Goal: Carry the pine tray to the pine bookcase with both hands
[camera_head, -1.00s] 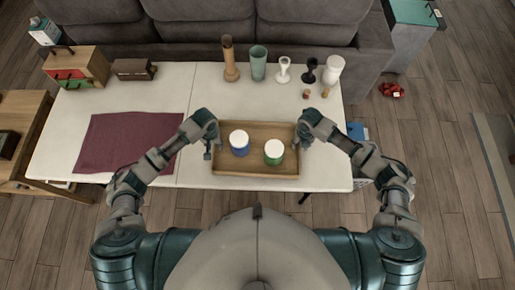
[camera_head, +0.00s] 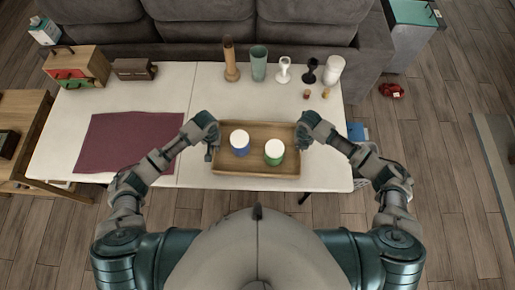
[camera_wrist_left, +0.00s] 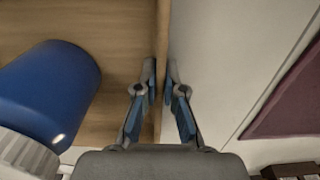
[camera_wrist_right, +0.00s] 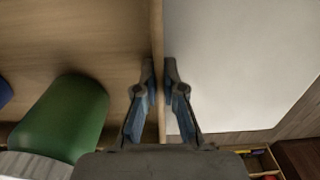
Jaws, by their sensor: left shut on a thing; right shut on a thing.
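The pine tray (camera_head: 256,183) lies level over the front part of the white table, and I cannot tell whether it touches the tabletop. It holds a blue jar with a white lid (camera_head: 240,148) and a green jar with a white lid (camera_head: 274,155), both upright. My left gripper (camera_head: 212,150) is shut on the tray's left wall, whose edge runs between the fingers in the left wrist view (camera_wrist_left: 162,75). My right gripper (camera_head: 301,140) is shut on the right wall, seen between the fingers in the right wrist view (camera_wrist_right: 157,75). No bookcase is clearly identifiable.
The white table (camera_head: 195,90) carries a maroon cloth (camera_head: 125,145), a small drawer box (camera_head: 77,68), a dark chest (camera_head: 134,69), and several vases and candle holders at the back. A grey sofa (camera_head: 210,20) stands behind. Wooden furniture (camera_head: 25,110) is at left.

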